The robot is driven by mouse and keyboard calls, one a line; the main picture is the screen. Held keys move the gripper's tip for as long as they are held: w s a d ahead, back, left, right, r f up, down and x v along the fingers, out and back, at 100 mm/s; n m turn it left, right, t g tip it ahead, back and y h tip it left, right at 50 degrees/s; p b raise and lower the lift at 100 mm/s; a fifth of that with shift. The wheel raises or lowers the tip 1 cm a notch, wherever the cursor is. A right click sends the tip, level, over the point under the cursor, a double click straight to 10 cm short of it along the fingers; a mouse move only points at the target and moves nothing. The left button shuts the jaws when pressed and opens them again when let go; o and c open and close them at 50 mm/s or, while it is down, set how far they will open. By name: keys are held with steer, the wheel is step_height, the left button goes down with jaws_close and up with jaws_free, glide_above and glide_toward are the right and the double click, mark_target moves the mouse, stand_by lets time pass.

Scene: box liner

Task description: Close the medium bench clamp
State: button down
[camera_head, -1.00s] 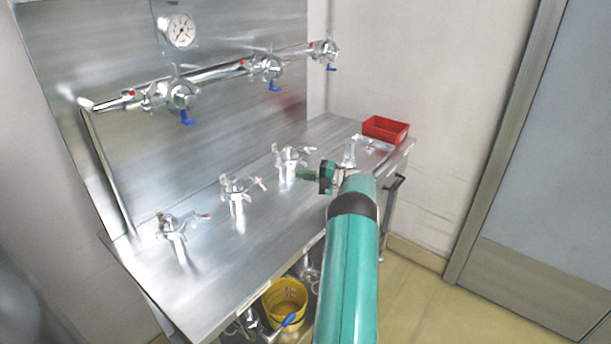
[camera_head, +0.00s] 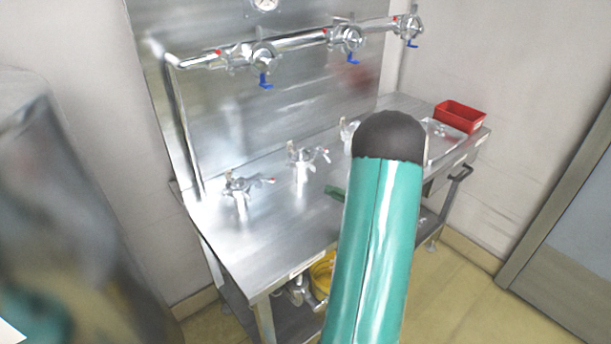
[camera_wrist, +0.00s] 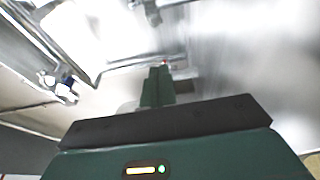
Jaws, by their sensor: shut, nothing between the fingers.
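Three metal bench clamps stand on the steel bench (camera_head: 270,230): a left one (camera_head: 240,190), a middle one (camera_head: 303,160) and a right one (camera_head: 348,132), which my arm partly hides. I cannot tell for sure which is the medium one. The left and middle ones have red-tipped levers sticking out to the right. My gripper (camera_wrist: 158,84) is shut and empty in the wrist view, with a small red spot just beyond its tips.
A pipe (camera_head: 290,43) with blue-handled valves runs along the steel back panel. A red bin (camera_head: 460,116) sits at the bench's far right end. A yellow bucket (camera_head: 322,274) is below the bench. A blurred dark shape fills the left edge.

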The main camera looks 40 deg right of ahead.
steer(key=shift+w+a, duration=0.3)
steer(key=shift+w, duration=0.15)
steer(key=w, duration=0.5)
steer(key=w+a, duration=0.1)
steer(key=w, duration=0.2)
steer(key=shift+w, duration=0.35)
steer(key=d, duration=0.2)
steer(key=shift+s+d+f, duration=0.1)
steer(key=shift+s+d, duration=0.2)
steer(key=shift+d, duration=0.5)
steer(key=shift+s+d, duration=0.1)
steer(key=shift+d, duration=0.05)
